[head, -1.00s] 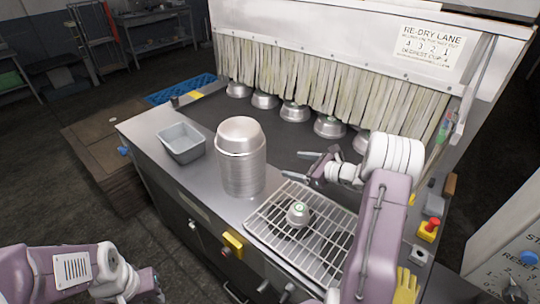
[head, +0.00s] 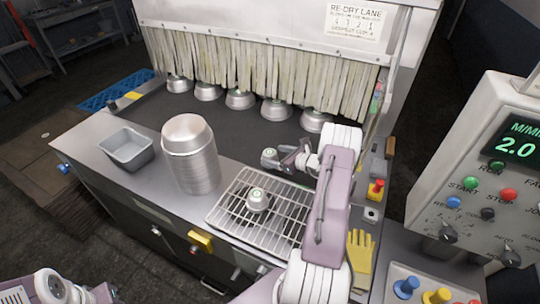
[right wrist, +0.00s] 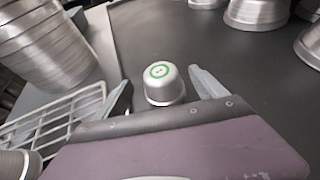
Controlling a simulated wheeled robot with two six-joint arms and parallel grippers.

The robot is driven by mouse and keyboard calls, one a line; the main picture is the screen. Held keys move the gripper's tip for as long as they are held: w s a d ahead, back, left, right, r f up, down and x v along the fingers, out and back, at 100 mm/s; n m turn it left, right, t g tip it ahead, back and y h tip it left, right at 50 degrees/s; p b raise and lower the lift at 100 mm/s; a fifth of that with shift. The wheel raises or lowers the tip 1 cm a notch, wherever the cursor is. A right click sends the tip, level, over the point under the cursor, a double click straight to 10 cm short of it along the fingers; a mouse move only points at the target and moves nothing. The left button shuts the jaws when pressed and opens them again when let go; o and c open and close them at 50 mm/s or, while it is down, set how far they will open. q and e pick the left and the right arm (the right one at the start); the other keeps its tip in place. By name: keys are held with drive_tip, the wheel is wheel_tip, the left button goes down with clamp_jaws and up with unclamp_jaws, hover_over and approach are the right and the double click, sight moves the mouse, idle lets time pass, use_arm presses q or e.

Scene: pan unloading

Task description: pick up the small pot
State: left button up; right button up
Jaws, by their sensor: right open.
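A small silver pot with a green ring on top (head: 269,157) is on the dark surface behind the wire rack. In the right wrist view this pot (right wrist: 163,82) shows between the two spread fingers. My right gripper (head: 284,158) is open at the pot, and contact cannot be made out. A second small pot with a green mark (head: 258,199) is on the wire rack. Part of it shows at the lower left of the wrist view. My left arm enters at the lower left of the head view, with its gripper out of the frame.
A tall stack of silver pans (head: 192,160) and a grey tub (head: 126,149) stand left of the wire rack (head: 232,212). Several silver bowls line the strip curtain (head: 270,70). A control panel (head: 485,190) and yellow glove (head: 359,258) are at the right.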

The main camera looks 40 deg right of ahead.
sight(273, 154)
drive_tip(key=x, duration=0.4)
drive_tip(key=shift+d+r, duration=0.1)
drive_tip(key=shift+s+r, duration=0.1)
drive_tip(key=shift+s, duration=0.05)
drive_tip(key=c, duration=1.4)
